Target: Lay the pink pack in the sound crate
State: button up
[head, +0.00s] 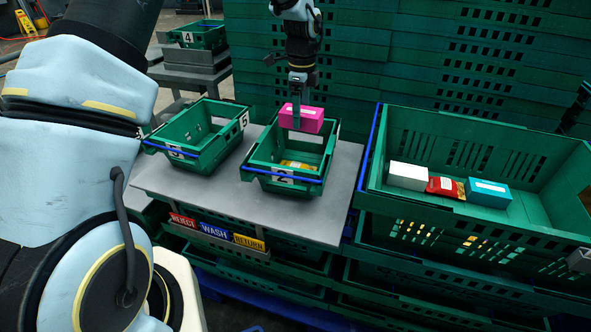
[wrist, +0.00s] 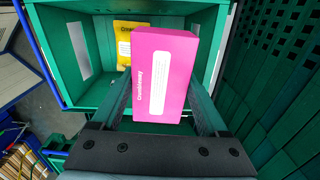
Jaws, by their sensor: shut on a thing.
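The pink pack (head: 308,119) is a box with a white label, held over the small green crate marked 2 (head: 262,182) on the grey table. In the wrist view the pink pack (wrist: 163,75) fills the space between the fingers. My gripper (head: 296,117) is shut on it, pointing down, and the pack appears to be above the crate floor. A yellow pack (head: 297,165) lies in crate 2; it also shows in the wrist view (wrist: 124,42). The small green crate marked 5 (head: 160,150) stands to the left and looks empty. I cannot tell which crate is sound.
A large green crate (head: 480,121) at right holds a white box (head: 408,176), a red pack (head: 445,187) and a teal box (head: 488,192). REJECT, WASH and RETURN signs hang below the grey table (head: 328,209). Stacked green crates rise behind.

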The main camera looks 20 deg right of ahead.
notch_tip(320, 180, down, 9)
jog(key=shift+r+p, duration=0.1)
jog(key=shift+p, duration=1)
jog(key=shift+f, duration=0.45)
jog(key=shift+f+b, duration=0.3)
jog(key=shift+f, duration=0.35)
jog(key=o, duration=1.4)
jog(key=shift+r+p, duration=0.3)
jog(key=shift+r, duration=0.3)
notch_tip(320, 180, up, 12)
jog(key=shift+r+b, duration=0.1)
jog(key=shift+b, duration=0.95)
